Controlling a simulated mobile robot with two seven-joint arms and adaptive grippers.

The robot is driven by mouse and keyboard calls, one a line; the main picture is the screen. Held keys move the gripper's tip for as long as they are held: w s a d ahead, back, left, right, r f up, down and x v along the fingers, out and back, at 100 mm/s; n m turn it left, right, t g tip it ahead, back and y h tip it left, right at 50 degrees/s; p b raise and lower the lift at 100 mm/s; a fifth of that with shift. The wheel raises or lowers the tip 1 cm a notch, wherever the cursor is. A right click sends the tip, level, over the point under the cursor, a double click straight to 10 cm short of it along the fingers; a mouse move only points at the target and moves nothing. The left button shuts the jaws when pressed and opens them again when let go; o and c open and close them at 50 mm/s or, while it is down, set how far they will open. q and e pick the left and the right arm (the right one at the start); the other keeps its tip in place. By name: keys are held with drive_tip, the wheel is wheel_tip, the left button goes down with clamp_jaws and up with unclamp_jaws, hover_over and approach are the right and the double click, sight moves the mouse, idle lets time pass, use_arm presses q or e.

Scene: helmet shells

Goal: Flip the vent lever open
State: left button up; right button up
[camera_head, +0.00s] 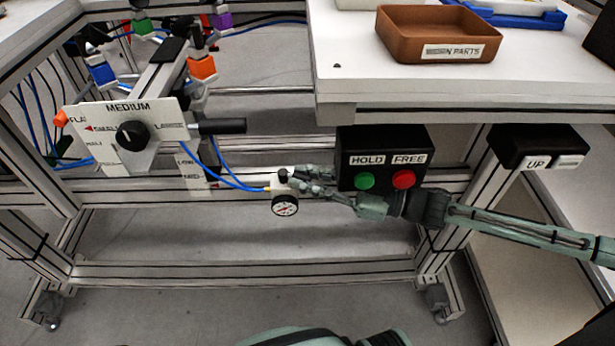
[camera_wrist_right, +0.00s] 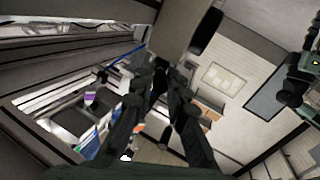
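A small valve with a round white-faced pressure gauge (camera_head: 285,205) sits on the frame's lower rail, with a blue hose running into it from the left. A small black knob or lever (camera_head: 283,175) shows on top of the valve; its exact position is hard to read. My right gripper (camera_head: 303,181) reaches in from the right with its fingertips at or right beside this valve. In the right wrist view its two fingers (camera_wrist_right: 166,78) converge with a narrow gap and something dark between the tips. Whether they grip it cannot be told. My left gripper is not in view.
A black box with a green HOLD button (camera_head: 364,181) and a red FREE button (camera_head: 404,179) hangs just above my right gripper. A selector plate marked MEDIUM (camera_head: 160,109) stands left. A brown parts tray (camera_head: 437,35) sits on the white table (camera_head: 350,62) above.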

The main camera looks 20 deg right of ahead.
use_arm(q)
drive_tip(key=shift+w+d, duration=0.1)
use_arm(e)
clamp_jaws()
drive_tip(key=shift+w+g, duration=0.15)
drive_tip(key=shift+g, duration=0.15)
drive_tip(key=shift+w+d+n+g+y+b, duration=0.1)
drive_tip(key=shift+d+n+g+y+b, duration=0.05)
drive_tip(key=shift+n+g+y+b, duration=0.3)
drive_tip(key=shift+w+d+n+g+y, duration=0.1)
drive_tip(key=shift+n+g+y, duration=0.25)
drive_tip(key=shift+n+g, duration=0.25)
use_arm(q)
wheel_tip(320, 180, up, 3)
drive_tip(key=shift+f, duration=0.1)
use_arm(e)
drive_tip(key=o, duration=0.8)
unclamp_jaws()
